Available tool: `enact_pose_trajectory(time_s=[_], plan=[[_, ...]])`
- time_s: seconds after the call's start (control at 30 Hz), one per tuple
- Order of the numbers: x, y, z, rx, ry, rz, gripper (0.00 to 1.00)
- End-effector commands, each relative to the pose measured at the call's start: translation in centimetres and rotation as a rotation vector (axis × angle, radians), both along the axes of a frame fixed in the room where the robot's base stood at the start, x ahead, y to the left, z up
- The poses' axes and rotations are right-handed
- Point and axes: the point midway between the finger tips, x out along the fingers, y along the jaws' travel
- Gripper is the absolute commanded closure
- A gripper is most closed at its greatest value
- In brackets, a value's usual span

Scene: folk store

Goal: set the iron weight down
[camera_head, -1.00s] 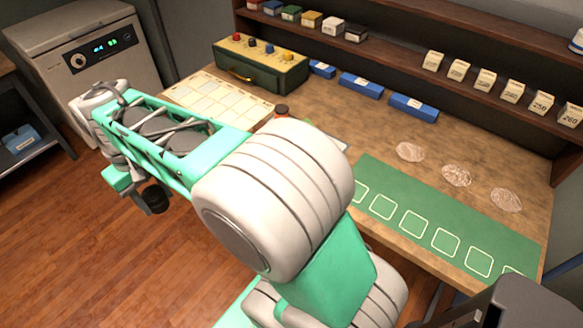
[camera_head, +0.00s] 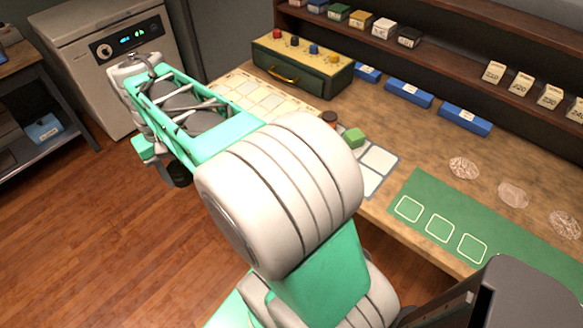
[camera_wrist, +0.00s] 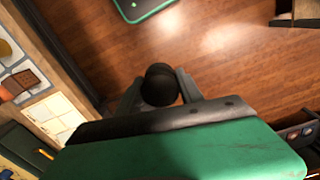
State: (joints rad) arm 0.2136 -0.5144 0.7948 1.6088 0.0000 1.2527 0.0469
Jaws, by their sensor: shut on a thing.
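The iron weight (camera_wrist: 160,84) is a dark, rounded black piece, seen from above in the wrist view. My gripper (camera_wrist: 159,94) is shut on it, with a finger on each side. In the head view the weight (camera_head: 179,173) is a small dark shape at the far end of my arm, held in the air over the wooden floor. It is left of the workbench (camera_head: 408,123), clear of its edge. My arm hides part of the bench's near edge.
A white appliance (camera_head: 120,75) stands behind. Open floor (camera_head: 90,230) lies left.

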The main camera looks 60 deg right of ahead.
Motion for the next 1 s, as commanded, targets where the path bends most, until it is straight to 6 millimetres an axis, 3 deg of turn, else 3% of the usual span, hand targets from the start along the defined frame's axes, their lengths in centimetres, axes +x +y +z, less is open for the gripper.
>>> enact_pose_trajectory(time_s=[0.03, 0.17, 0.27, 0.4, 0.5, 0.7, 0.8, 0.9, 1.0], plan=[[-0.9, -2.3, 0.4, -0.001, -0.005, -0.079, 1.0], [-4.3, -8.0, 0.8, -0.001, -0.005, -0.308, 1.0], [-8.3, -12.5, 1.1, -0.001, -0.004, -0.516, 1.0], [-15.3, -17.5, 1.5, -0.002, -0.004, -0.832, 1.0], [-20.6, -19.8, 1.7, -0.003, -0.005, -1.054, 1.0], [-30.4, -21.1, 2.0, -0.002, -0.004, -1.451, 1.0], [-33.8, -20.7, 2.0, -0.002, -0.004, -1.591, 1.0], [-35.7, -20.3, 2.0, -0.002, -0.003, -1.678, 1.0], [-36.5, -20.5, 1.9, -0.001, -0.002, -1.717, 1.0]])
